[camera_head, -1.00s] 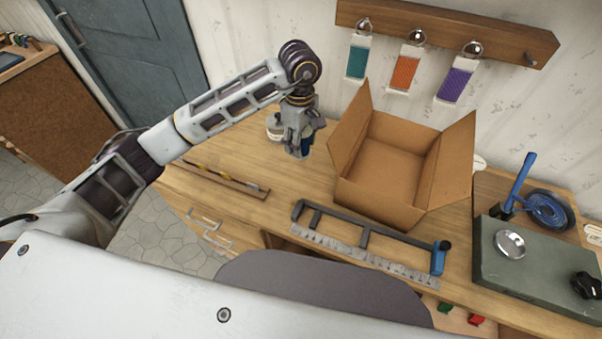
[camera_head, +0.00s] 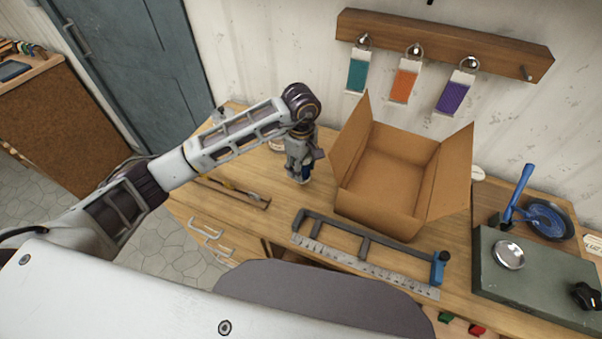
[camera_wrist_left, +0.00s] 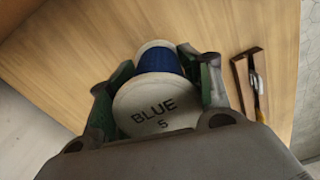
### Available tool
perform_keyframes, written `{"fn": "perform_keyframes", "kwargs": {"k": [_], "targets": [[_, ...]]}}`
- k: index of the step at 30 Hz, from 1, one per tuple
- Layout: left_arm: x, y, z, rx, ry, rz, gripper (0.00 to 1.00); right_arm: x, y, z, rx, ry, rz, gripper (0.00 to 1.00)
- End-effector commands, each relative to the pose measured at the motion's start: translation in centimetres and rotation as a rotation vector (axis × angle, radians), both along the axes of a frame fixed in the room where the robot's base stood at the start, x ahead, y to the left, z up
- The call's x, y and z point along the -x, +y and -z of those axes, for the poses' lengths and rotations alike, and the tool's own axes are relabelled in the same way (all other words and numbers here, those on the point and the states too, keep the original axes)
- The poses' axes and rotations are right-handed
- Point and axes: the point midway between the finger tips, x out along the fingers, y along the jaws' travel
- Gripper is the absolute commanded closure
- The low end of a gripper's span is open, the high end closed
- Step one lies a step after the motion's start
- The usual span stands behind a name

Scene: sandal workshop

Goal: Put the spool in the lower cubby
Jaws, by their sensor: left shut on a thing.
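My left gripper (camera_head: 303,172) is over the left part of the workbench, left of the cardboard box. It is shut on the spool, whose blue thread (camera_head: 305,173) barely shows between the fingers. In the left wrist view the spool (camera_wrist_left: 152,105) sits between both fingers, with blue thread and a pale end disc marked "BLUE 5". I cannot tell whether the spool touches the bench. A dark opening (camera_head: 280,250) shows under the bench front, beside the drawers; most of it is hidden. My right gripper is not in view.
The open cardboard box (camera_head: 385,180) stands right of my gripper. A framed ruler tool (camera_head: 365,245) lies in front of it. A narrow wooden tray (camera_head: 235,193) lies left. A grey-green slab (camera_head: 535,280) is at right. Coloured swatches (camera_head: 404,84) hang on the wall.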

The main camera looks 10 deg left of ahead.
Motion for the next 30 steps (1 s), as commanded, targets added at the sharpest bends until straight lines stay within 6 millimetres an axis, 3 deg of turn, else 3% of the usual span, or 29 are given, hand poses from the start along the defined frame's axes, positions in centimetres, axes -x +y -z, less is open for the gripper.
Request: {"fn": "perform_keyframes", "kwargs": {"k": [7, 18, 30], "targets": [[0.0, 0.0, 0.5, 0.0, 0.002, 0.0, 0.78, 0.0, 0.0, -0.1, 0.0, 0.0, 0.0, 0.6], [0.1, 0.0, 3.6, 0.001, 0.001, 0.001, 0.78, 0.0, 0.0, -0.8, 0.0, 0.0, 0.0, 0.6], [0.0, 0.0, 3.9, -0.001, -0.001, 0.001, 0.78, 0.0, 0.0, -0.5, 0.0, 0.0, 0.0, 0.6]]}}
